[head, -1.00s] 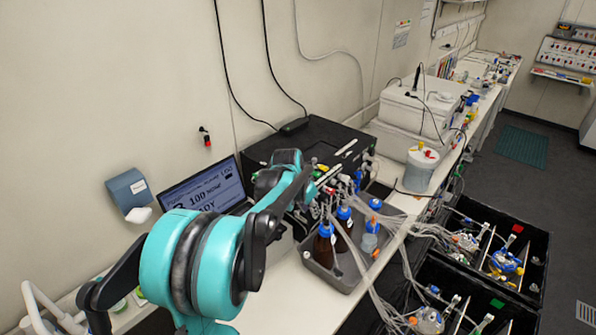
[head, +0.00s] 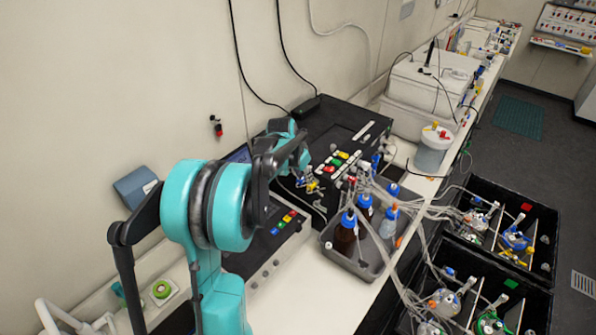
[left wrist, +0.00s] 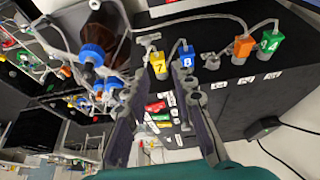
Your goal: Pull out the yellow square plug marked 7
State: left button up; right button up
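The yellow square plug (left wrist: 158,65) sits at the edge of the black box, with a grey cable on it. It has a dark mark that I cannot read for certain. A blue plug marked 8 (left wrist: 187,57) is just right of it. My left gripper (left wrist: 166,88) is open, its two dark fingers apart and pointing toward the yellow plug, which shows between and beyond the tips. I cannot tell whether a finger touches it. In the head view my left gripper (head: 309,184) is small beside the black box's front. My right gripper is not in view.
An orange plug (left wrist: 243,46) and a green plug (left wrist: 270,42) stand farther right on the black box (head: 345,135). Bottles with blue caps stand in a grey tray (head: 373,271) close to the gripper. Loose tubes run from there to black crates (head: 541,225).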

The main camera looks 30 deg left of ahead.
aim_at(313, 185)
pick_arm(q)
jog(key=shift+w+d+f, duration=0.25)
jog(key=shift+w+f, duration=0.05)
jog(key=shift+f, duration=0.3)
jog(key=shift+w+d+f, duration=0.25)
jog(key=shift+w+f, duration=0.05)
jog(key=shift+f, duration=0.3)
jog(key=x, duration=0.3)
jog(key=shift+a+f, duration=0.2)
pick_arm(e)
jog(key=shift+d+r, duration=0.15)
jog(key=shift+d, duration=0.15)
pick_arm(q)
grip_shut()
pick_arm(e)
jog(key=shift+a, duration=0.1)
pick_arm(q)
jog(key=shift+a, duration=0.1)
jog(key=shift+s, duration=0.65)
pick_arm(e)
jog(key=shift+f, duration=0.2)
pick_arm(q)
jog(key=shift+s, duration=0.2)
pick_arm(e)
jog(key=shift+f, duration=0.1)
